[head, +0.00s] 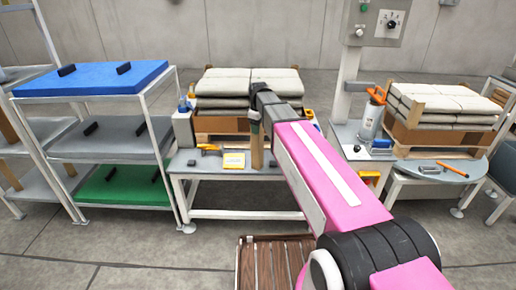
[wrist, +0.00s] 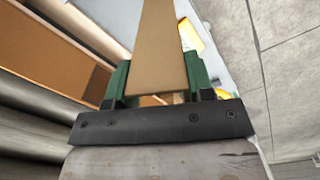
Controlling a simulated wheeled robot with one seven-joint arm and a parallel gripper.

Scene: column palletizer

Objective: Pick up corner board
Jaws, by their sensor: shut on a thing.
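The corner board (wrist: 160,60) is a long, tan, flat strip running away from my gripper in the wrist view. My gripper (wrist: 160,82) has green fingers, one on each side of the board, and is shut on it. In the head view the board (head: 257,146) stands roughly upright below my gripper (head: 256,118), over the front of the white table. Its lower end is near the table top; I cannot tell whether it touches.
A shelf rack with blue (head: 95,78), grey and green boards is at the left. A round grey table (head: 432,168) stands right. A slatted wooden pallet (head: 262,265) lies on the floor in front.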

